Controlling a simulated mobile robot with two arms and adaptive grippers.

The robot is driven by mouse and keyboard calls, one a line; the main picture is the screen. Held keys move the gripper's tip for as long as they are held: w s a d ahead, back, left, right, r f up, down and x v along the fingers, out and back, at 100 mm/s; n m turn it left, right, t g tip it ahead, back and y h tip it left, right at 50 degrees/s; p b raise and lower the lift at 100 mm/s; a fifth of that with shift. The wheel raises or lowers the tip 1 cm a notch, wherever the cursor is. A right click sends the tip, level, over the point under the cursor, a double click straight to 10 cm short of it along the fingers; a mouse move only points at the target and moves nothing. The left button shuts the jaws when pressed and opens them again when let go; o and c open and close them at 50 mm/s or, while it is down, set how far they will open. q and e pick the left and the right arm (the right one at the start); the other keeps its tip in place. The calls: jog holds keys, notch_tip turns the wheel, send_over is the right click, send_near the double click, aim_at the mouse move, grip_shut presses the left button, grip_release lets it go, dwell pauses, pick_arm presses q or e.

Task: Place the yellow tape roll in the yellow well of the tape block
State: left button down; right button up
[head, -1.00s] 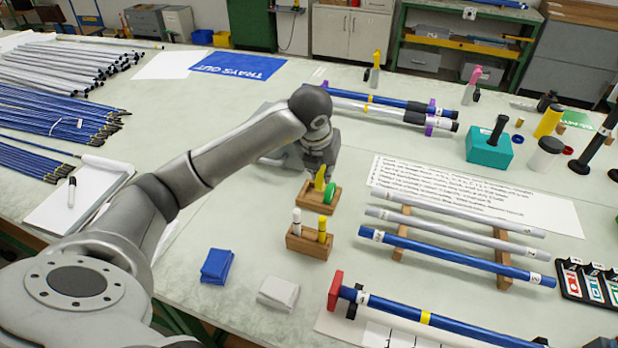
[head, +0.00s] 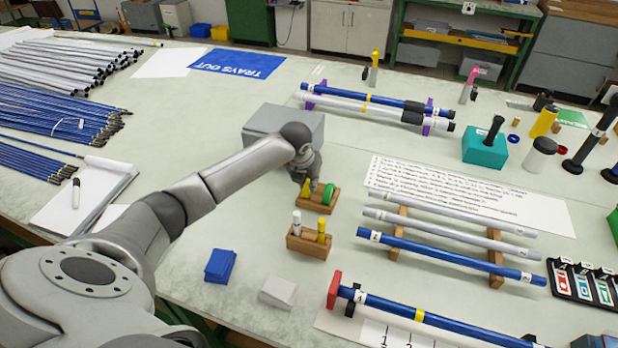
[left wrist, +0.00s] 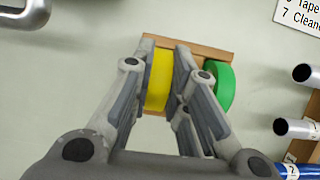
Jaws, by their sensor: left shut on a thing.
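The yellow tape roll (head: 306,189) stands on edge in the left part of the wooden tape block (head: 318,207), beside the green tape roll (head: 328,195). My left gripper (head: 312,180) comes down from above and is shut on the yellow roll. In the left wrist view the yellow roll (left wrist: 158,80) sits between my two fingers, within the block's outline (left wrist: 205,50). The green roll (left wrist: 223,86) is right of the fingers. The fingers and rolls hide the wells, so I cannot tell how deep the yellow roll sits. My right gripper is not in view.
A wooden holder (head: 297,242) with a white and a yellow marker stands just in front of the block. A grey box (head: 262,121) is behind my left wrist. Rods on wooden rests (head: 400,212) lie to the right. The table between block and notepad (head: 98,205) is mostly clear.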

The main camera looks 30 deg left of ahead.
pick_arm(q)
jog(key=c, duration=1.9)
grip_release()
jog(key=shift+f, duration=0.2)
jog(key=o, duration=0.5)
jog(key=shift+r, duration=0.15)
jog(key=shift+r, duration=0.25)
jog(key=shift+s+r, duration=0.15)
jog(key=shift+r, duration=0.15)
jog(key=b+v, duration=0.1)
jog(key=v, duration=1)
jog(key=shift+s+b, duration=0.1)
jog(key=shift+b, duration=0.2)
